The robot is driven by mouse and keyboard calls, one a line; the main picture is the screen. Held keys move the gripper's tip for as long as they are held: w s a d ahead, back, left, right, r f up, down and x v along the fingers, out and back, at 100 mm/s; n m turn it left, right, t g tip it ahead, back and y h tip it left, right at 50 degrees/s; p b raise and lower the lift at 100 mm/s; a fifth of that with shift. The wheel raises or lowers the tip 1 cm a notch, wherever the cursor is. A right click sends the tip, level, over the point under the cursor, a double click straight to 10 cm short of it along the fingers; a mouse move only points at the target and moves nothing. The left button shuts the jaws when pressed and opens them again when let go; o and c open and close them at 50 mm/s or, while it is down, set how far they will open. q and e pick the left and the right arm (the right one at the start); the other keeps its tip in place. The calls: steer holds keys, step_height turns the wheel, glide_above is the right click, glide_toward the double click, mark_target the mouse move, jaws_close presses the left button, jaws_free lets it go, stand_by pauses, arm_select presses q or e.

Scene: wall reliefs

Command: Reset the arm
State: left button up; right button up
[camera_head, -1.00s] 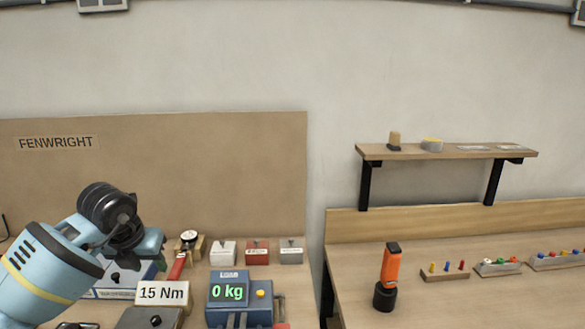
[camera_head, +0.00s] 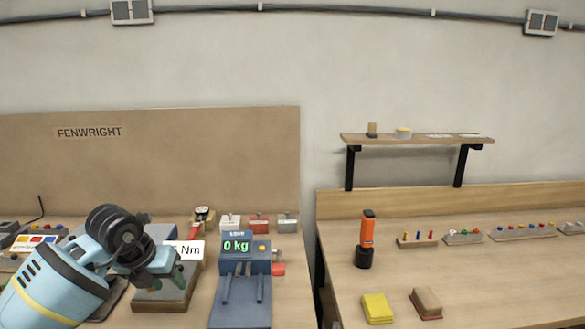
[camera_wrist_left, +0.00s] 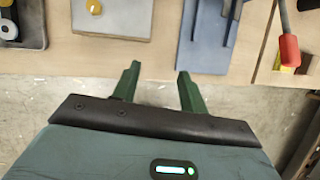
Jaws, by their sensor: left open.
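My left arm (camera_head: 62,278), light blue with a black wrist joint, comes in at the lower left of the head view. Its left gripper (camera_head: 172,287) is over the front of the left bench, beside the blue scale unit (camera_head: 240,262) reading "0 kg". In the left wrist view, the gripper's two green fingers (camera_wrist_left: 158,78) are apart with nothing between them. They point at the bench's front edge, and floor shows beneath them. The arm partly hides the "Nm" sign (camera_head: 189,250). My right gripper does not show.
The left bench (camera_head: 296,300) holds several small boxes at its back. To the right, another bench (camera_head: 480,280) carries an orange-and-black tool (camera_head: 367,240), peg blocks, a yellow block (camera_head: 377,308) and a brown block (camera_head: 427,303). A shelf (camera_head: 415,140) hangs above it.

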arm_select(q)
steer(key=s+d+f+n+t+h, duration=0.15)
steer(key=s+d+f+h, duration=0.25)
steer(key=s+d+h, duration=0.5)
steer(key=s+d+f+n+g+h, duration=0.1)
steer(key=s+d+f+n+h, duration=0.4)
steer(key=d, duration=0.6)
steer(key=s+a+f+n+t+y, duration=0.6)
steer(key=a+f+n+t+y, duration=0.4)
steer(key=n, duration=0.9)
steer(key=s+a+f+n+g+y, duration=0.1)
steer(key=s+f+n+g+y, duration=0.1)
steer(key=s+f, duration=0.5)
steer(key=s+a+f+n+g+y, duration=0.1)
steer(key=s+f+n+g, duration=0.3)
steer(key=s, duration=0.8)
step_height(320, 180, down, 3)
steer(key=a+n+p, duration=0.1)
steer(key=n, duration=0.1)
steer(key=shift+s+a+n+y, duration=0.2)
steer(key=shift+a+n+y, duration=0.05)
steer(key=shift+n+y, duration=0.15)
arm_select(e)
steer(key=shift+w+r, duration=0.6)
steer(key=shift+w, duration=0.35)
